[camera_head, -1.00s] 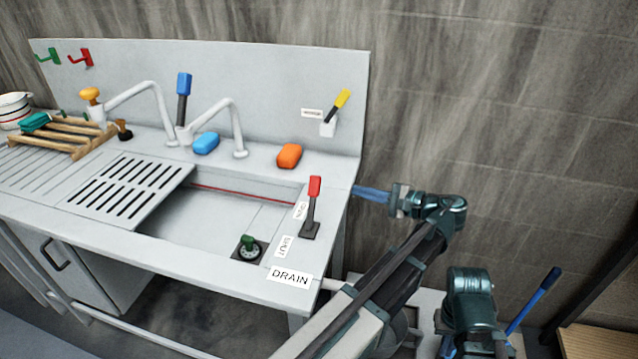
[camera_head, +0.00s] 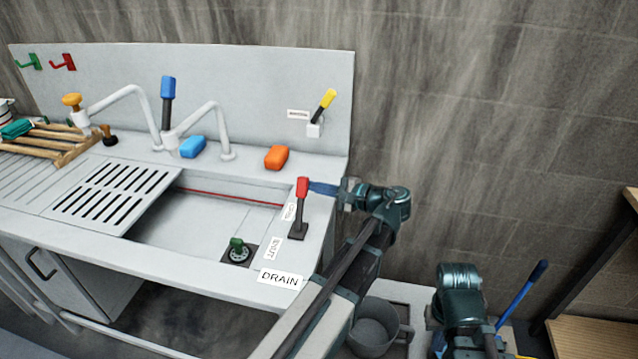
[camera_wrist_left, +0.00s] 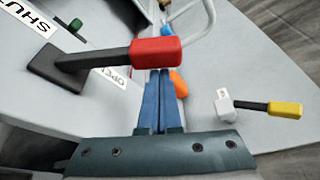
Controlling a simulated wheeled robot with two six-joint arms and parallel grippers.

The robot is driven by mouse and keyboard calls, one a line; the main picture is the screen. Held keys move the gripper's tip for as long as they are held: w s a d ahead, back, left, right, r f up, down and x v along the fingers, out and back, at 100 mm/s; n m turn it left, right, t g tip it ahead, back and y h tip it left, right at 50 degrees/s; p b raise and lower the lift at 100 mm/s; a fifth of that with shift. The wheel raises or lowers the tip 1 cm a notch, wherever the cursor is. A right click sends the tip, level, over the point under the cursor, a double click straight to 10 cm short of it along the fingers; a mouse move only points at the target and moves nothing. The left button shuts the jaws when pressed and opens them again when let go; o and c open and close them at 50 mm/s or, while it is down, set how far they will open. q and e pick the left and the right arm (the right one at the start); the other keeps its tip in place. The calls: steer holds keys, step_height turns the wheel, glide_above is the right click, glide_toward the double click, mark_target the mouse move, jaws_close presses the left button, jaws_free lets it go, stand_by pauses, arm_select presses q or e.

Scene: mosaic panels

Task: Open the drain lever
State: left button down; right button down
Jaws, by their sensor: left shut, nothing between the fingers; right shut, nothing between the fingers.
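The drain lever has a red grip (camera_head: 302,187) on a dark stem and base, standing on the sink's right rim above the DRAIN label (camera_head: 281,279). In the left wrist view its red grip (camera_wrist_left: 156,52) lies across in front of my fingertips. My left gripper (camera_head: 312,187) is shut and empty, its blue fingers just right of the red grip. Whether they touch it I cannot tell. The left wrist view shows the two fingers (camera_wrist_left: 157,100) together. The OPEN label (camera_head: 289,211) and SHUT label (camera_head: 273,248) lie beside the lever. My right gripper is not visible.
An orange sponge (camera_head: 277,157) lies on the back ledge. A yellow-handled lever (camera_head: 327,99) is on the backsplash.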

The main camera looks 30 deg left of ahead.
arm_select(q)
steer(key=shift+s+d+r, duration=0.1)
steer(key=shift+s, duration=0.05)
steer(key=shift+s+d+r+p, duration=0.1)
steer(key=shift+s+r+p, duration=0.35)
steer(key=shift+s, duration=0.1)
steer(key=shift+w+f, duration=0.1)
steer(key=w, duration=0.1)
steer(key=w+f+b, duration=0.1)
steer(key=w, duration=0.1)
steer(key=shift+a+f+b, duration=0.3)
steer(key=shift+a+b, duration=0.1)
steer(key=shift+w+d+r, duration=0.1)
steer(key=shift+w+d, duration=0.3)
steer(key=shift+d, duration=0.15)
steer(key=s+d+r+p, duration=0.1)
steer(key=d, duration=0.7)
steer(key=shift+d, duration=0.4)
steer(key=shift+r, duration=0.1)
